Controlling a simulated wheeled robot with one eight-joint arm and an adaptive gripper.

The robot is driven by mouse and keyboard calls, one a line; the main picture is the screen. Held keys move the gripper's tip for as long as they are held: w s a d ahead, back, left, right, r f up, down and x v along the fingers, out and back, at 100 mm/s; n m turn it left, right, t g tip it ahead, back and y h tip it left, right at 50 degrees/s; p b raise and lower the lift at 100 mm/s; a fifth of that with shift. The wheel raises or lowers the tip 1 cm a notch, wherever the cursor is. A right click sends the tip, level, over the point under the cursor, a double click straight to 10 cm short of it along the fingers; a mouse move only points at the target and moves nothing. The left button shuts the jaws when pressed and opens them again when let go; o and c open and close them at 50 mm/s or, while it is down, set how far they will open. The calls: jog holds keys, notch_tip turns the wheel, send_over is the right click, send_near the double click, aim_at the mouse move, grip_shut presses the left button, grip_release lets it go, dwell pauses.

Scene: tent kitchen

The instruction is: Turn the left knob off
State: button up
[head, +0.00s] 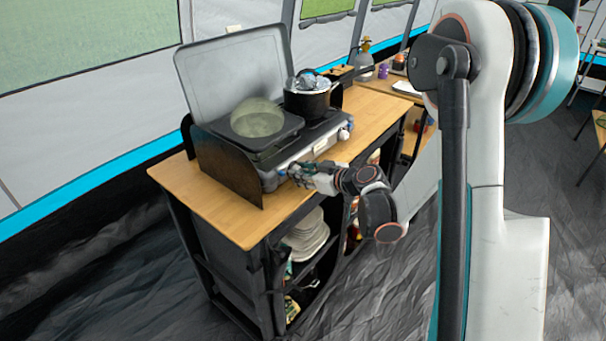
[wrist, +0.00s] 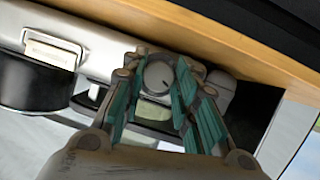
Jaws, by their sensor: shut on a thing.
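The camping stove (head: 325,145) has a silver front panel and stands on a wooden-topped table. The left knob (wrist: 158,75) is round and grey, and shows between the teal-padded fingers in the wrist view. My gripper (head: 296,173) is at the left part of the stove's front in the head view, where it hides that knob. In the wrist view my gripper (wrist: 160,82) has one finger on each side of the knob and is shut on it. The right knob (head: 344,134) is at the other end of the panel.
A translucent greenish bowl (head: 257,118) sits on the left of the stove, and a black pot (head: 307,98) on the right. The raised lid (head: 235,70) stands behind. A dark side shield (head: 228,168) rises left of my gripper. The table's front strip (head: 235,222) is bare.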

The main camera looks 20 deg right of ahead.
jog(key=m+y, duration=0.1)
jog(key=m, duration=0.1)
jog(key=m+g+y, duration=0.1)
jog(key=m, duration=0.1)
jog(key=shift+w+d+g+y, duration=0.15)
jog(key=shift+d+g+y, duration=0.05)
jog(key=shift+g+y, duration=0.1)
jog(key=m+g+y, duration=0.1)
jog(key=m+y, duration=0.2)
jog(key=m, duration=0.1)
jog(key=shift+d+f, duration=0.1)
jog(key=shift+m, duration=0.4)
dwell(0.4)
jog(key=o, duration=1)
jog(key=v, duration=0.8)
jog(key=shift+w, duration=0.1)
